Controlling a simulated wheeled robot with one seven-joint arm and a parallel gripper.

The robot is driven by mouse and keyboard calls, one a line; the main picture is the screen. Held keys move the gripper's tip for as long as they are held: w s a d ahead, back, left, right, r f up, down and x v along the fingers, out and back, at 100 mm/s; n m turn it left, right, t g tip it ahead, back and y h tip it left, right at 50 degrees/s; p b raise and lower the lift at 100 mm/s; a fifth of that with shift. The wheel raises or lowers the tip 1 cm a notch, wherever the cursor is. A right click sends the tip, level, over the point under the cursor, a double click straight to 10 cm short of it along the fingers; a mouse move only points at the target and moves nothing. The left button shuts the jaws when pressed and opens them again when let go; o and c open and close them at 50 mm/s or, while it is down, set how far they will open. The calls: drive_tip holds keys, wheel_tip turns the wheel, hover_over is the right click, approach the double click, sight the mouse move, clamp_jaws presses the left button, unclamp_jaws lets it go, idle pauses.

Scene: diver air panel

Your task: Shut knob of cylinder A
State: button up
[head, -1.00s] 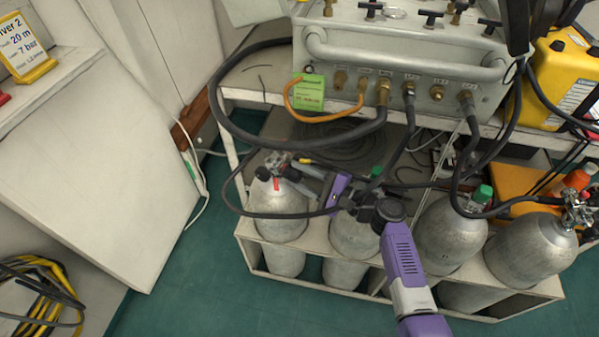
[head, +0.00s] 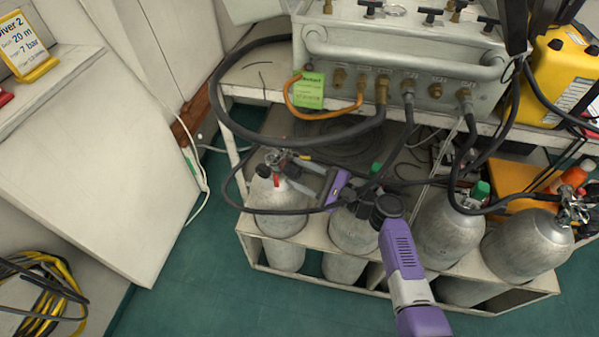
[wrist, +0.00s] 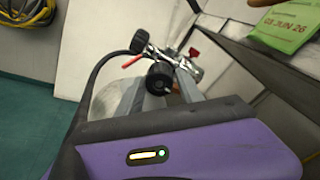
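The leftmost grey cylinder (head: 278,222) stands in the rack; I take it as cylinder A, though no letter is readable. Its chrome valve (head: 277,158) has a black knob at the left and a red part below. In the wrist view a round black knob (wrist: 160,76) faces me at the valve, and another black knob (wrist: 140,41) sits upper left. My gripper (head: 298,176) reaches in from the right at the valve. Its two grey fingers are apart, with the facing knob between the fingertips in the wrist view. I cannot tell whether they touch it.
A black hose (head: 235,190) loops round the left cylinder. Other cylinders (head: 450,230) stand to the right in the white rack (head: 400,288). The air panel (head: 400,55) sits on the shelf above, with hoses hanging down. Green floor (head: 190,270) is clear at left.

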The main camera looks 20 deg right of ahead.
drive_tip(key=shift+o, duration=1)
drive_tip(key=v, duration=0.8)
drive_tip(key=shift+w, duration=0.1)
drive_tip(key=shift+f, duration=0.1)
